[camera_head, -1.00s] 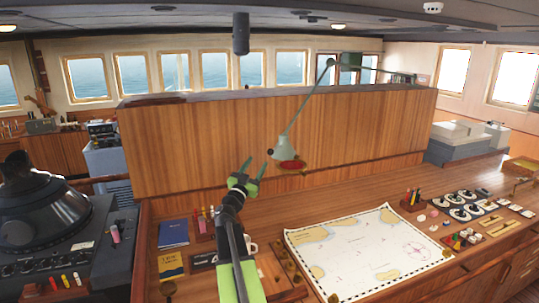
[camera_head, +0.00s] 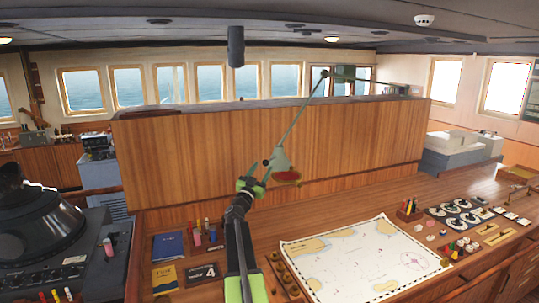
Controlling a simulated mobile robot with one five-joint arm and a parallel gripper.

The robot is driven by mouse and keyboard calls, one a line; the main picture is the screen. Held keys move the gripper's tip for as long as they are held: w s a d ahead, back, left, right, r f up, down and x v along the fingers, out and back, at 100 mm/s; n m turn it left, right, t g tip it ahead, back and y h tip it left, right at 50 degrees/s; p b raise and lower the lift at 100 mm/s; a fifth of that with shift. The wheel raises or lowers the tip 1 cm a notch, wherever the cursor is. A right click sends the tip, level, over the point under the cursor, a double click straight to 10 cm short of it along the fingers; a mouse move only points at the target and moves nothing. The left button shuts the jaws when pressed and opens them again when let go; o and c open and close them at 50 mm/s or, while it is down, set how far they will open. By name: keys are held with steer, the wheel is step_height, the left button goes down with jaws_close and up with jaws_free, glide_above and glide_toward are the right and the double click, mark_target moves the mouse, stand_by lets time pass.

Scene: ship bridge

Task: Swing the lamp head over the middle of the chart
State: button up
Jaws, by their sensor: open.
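The lamp head (camera_head: 281,160) is a pale green shade with a red underside and a small dark knob on its left side. It hangs from a thin jointed arm (camera_head: 303,108) in front of the wooden panel, left of the chart's middle in the picture. The chart (camera_head: 365,262) lies flat on the desk, with tan land shapes and a checked border.
Left of the chart are a blue book (camera_head: 168,246), a yellow book (camera_head: 165,279), a pen holder (camera_head: 204,236) and a black block marked 4 (camera_head: 202,273). A pen stand (camera_head: 408,211) and several small instruments stand on the right. The wooden panel (camera_head: 190,160) rises behind.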

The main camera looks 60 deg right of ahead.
steer(key=p+x, duration=0.2)
steer(key=x, duration=0.5)
steer(key=shift+d+r, duration=0.1)
steer(key=shift+d, duration=0.2)
jaws_close()
stand_by(0.9)
